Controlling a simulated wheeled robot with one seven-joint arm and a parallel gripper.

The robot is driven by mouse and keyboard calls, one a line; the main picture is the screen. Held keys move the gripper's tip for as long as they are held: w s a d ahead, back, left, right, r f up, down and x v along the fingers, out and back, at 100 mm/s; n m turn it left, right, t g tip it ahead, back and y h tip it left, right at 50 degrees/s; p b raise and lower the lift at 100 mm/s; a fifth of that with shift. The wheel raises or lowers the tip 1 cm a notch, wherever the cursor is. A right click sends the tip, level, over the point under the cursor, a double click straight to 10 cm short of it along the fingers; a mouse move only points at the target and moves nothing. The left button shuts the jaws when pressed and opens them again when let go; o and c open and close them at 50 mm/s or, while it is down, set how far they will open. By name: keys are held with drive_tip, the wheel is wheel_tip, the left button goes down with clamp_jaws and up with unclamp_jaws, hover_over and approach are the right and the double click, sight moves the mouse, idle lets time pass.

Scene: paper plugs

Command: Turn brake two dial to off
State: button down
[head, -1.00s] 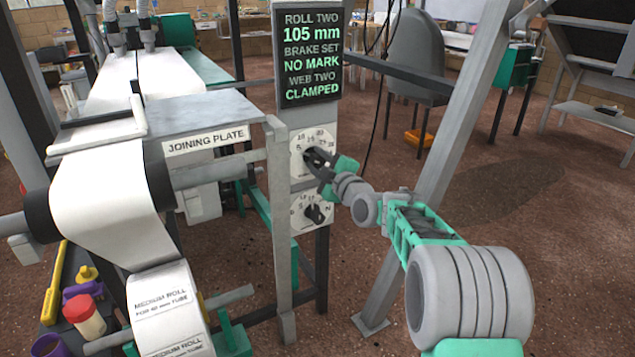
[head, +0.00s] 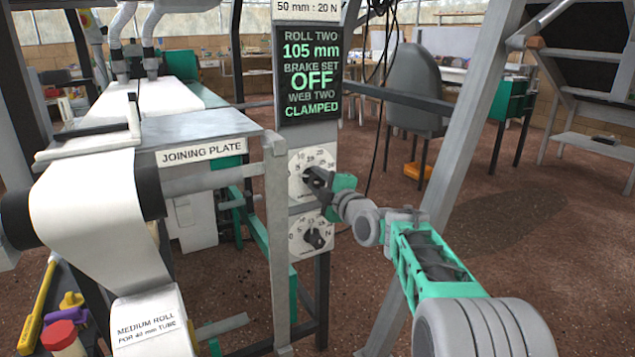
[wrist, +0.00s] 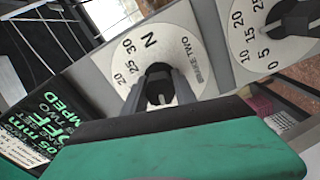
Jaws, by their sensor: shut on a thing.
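The brake two dial (head: 301,168) is the upper white round dial on the grey post; its label reads BRAKE TWO in the wrist view (wrist: 190,45). My gripper (head: 319,180) is at this dial, its dark fingers shut on the black knob (wrist: 158,82). The fingers hide part of the dial's lower scale and the knob's pointer. The screen (head: 310,75) above the dial reads 105 mm, BRAKE SET OFF and WEB TWO CLAMPED.
A second dial (head: 311,232) with a black knob sits just below. The joining plate (head: 200,153) and a white paper roll (head: 95,200) stand to the left. A slanted grey post (head: 455,140) rises behind my arm. Floor to the right is open.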

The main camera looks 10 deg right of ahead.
drive_tip(key=c, duration=1)
unclamp_jaws()
drive_tip(key=shift+s+d, duration=0.15)
drive_tip(key=shift+s, duration=0.1)
drive_tip(key=s+r+m+g+h+p, duration=0.2)
drive_tip(key=s+r+m+g+p, duration=0.2)
drive_tip(key=s+p, duration=0.9)
drive_tip(key=s+r+m+g+h+p, duration=0.1)
drive_tip(key=s+r+m+g+p, duration=0.4)
drive_tip(key=s+p, duration=0.8)
drive_tip(key=s+r+m+g+h+p, duration=0.2)
drive_tip(key=s+r+m+g+p, duration=0.3)
drive_tip(key=s+r+m+p, duration=0.4)
drive_tip(key=s+r+p, duration=0.1)
drive_tip(key=s+p, duration=0.3)
drive_tip(key=p, duration=0.1)
drive_tip(key=shift+s+m+h+p, duration=0.2)
drive_tip(key=shift+m+h+p, duration=0.1)
drive_tip(key=shift+m+p, duration=0.1)
